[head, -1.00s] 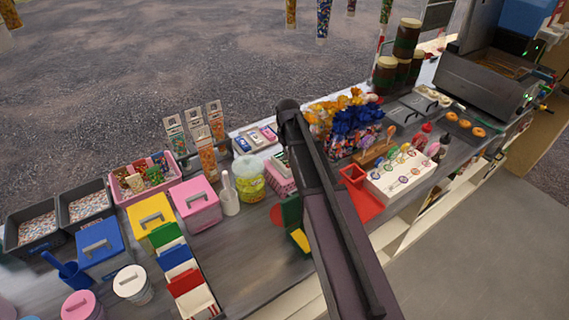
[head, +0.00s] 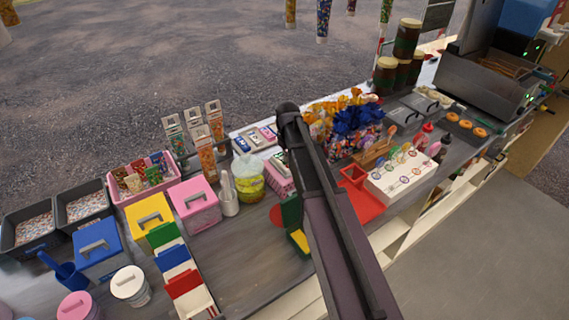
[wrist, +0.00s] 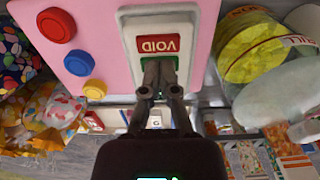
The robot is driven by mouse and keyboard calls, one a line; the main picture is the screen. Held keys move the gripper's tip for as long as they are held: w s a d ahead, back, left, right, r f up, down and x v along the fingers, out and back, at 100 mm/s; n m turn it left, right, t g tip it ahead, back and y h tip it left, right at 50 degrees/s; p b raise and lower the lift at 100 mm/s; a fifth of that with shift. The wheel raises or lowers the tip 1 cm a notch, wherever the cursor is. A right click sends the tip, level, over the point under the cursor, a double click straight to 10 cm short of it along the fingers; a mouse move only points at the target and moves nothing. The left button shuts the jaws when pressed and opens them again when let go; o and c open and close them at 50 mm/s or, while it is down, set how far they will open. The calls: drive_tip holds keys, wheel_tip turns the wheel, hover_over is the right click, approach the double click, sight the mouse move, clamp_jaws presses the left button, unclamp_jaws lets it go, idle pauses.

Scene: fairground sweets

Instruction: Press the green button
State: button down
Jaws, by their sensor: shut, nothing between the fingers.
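The green button (wrist: 160,84) shows in the wrist view on a white panel (wrist: 129,22) of a pink machine (wrist: 100,30). A red plate marked VOID (wrist: 158,45) sits on the same panel and appears upside down. My gripper (wrist: 159,64) is shut and empty. Its fingertips lie over the green button and hide much of it; I cannot tell whether they touch or press it. In the head view the pink machine (head: 281,183) is partly behind my arm, and my fingertips are hidden.
A yellow-green tub (head: 249,183) stands left of the machine in the head view. Wrapped sweets (head: 353,125) and a red tray (head: 366,200) stand to its right.

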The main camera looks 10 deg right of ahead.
wheel_tip(320, 180, up, 8)
drive_tip(key=p, duration=0.8)
idle(0.3)
idle(0.5)
drive_tip(key=s+f+m+b, duration=0.3)
drive_tip(key=s+m, duration=0.1)
drive_tip(key=s, duration=1.7)
drive_tip(key=shift+s+f, duration=0.1)
drive_tip(key=shift+s, duration=0.05)
